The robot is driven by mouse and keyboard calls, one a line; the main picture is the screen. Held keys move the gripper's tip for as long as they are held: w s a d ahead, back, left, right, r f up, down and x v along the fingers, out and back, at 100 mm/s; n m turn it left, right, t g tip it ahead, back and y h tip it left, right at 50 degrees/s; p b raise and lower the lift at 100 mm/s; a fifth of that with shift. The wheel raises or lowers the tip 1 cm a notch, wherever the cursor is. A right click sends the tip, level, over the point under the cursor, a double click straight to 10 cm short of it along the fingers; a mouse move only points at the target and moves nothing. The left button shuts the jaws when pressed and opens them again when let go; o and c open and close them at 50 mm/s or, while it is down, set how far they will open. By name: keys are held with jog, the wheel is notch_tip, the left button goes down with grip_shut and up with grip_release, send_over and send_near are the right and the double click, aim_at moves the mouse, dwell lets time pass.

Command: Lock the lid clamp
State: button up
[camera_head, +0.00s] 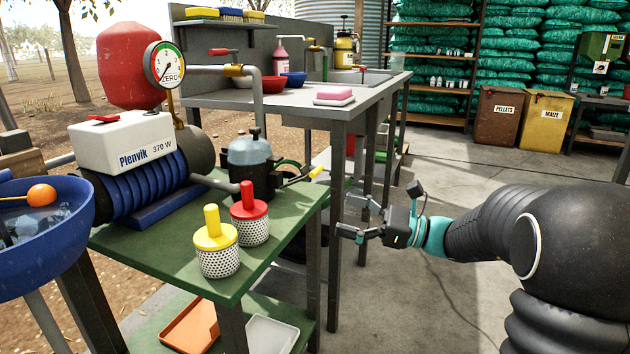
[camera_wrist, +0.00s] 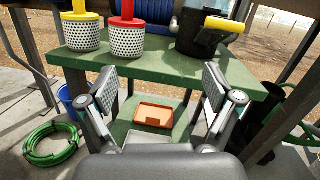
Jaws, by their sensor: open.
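A dark filter pot (camera_head: 253,180) with a clear bluish lid stands on the green bench (camera_head: 180,262). A clamp lever with a yellow grip (camera_head: 316,172) sticks out from its right side, slanting up and outward. In the wrist view the yellow grip (camera_wrist: 223,25) crosses in front of the dark pot (camera_wrist: 196,42) at upper right. My gripper (camera_head: 356,218) is open and empty, to the right of the bench edge and apart from the lever. In the wrist view its fingers (camera_wrist: 159,87) are spread below the bench-top level. The clamp's catch is too small to make out.
Yellow-handled (camera_head: 217,255) and red-handled (camera_head: 250,222) strainers stand at the bench's front edge. A blue-finned pump (camera_head: 145,180) is behind them. An orange tray (camera_head: 190,328) lies on the lower shelf. A grey sink table (camera_head: 345,113) stands behind. Open concrete floor lies right.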

aim_at(313, 172)
jog(key=w+d+m+t+y, duration=0.2)
jog(key=w+d+m+t, duration=0.2)
jog(key=w, duration=0.2)
jog(key=x, duration=0.6)
jog(key=b+x, duration=0.1)
jog(key=x, duration=0.6)
jog(key=shift+w+a+f, duration=0.1)
jog(key=shift+a+f, duration=0.05)
jog(key=shift+a, duration=0.05)
